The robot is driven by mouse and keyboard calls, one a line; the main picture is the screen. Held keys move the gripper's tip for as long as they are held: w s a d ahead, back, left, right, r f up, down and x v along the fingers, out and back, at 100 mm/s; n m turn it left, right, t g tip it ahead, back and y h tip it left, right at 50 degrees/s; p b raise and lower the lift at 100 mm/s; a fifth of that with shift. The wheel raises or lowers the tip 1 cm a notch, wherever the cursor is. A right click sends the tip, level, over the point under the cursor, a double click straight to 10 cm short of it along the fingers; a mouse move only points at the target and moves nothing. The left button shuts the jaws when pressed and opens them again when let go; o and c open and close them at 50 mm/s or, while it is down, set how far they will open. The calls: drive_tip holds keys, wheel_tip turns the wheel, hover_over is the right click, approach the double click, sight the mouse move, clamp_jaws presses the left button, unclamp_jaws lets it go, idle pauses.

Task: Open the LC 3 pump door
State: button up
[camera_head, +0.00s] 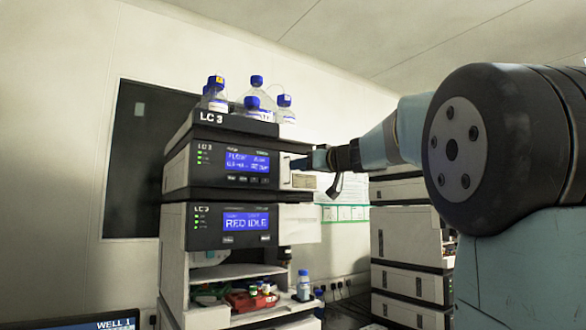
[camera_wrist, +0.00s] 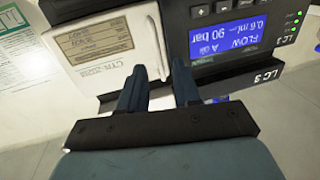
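The LC 3 pump (camera_head: 218,170) is the upper module with a lit blue screen in the head view. Its white door (camera_head: 284,150) is at its right side, partly covered by my gripper. In the wrist view, which is upside down, the door (camera_wrist: 92,68) is at upper left with a tan label, and appears closed. A slim white upright handle (camera_wrist: 164,50) runs along the door's edge beside the screen. My gripper (camera_wrist: 160,70) is open, its two dark fingers apart, with the handle's end between or just beyond the fingertips. Contact cannot be told.
Blue-capped bottles (camera_head: 255,103) stand on top of the stack. Another white stack (camera_head: 405,240) stands at right, behind my arm.

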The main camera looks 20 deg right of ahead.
drive_tip(key=shift+x, duration=1.7)
clamp_jaws()
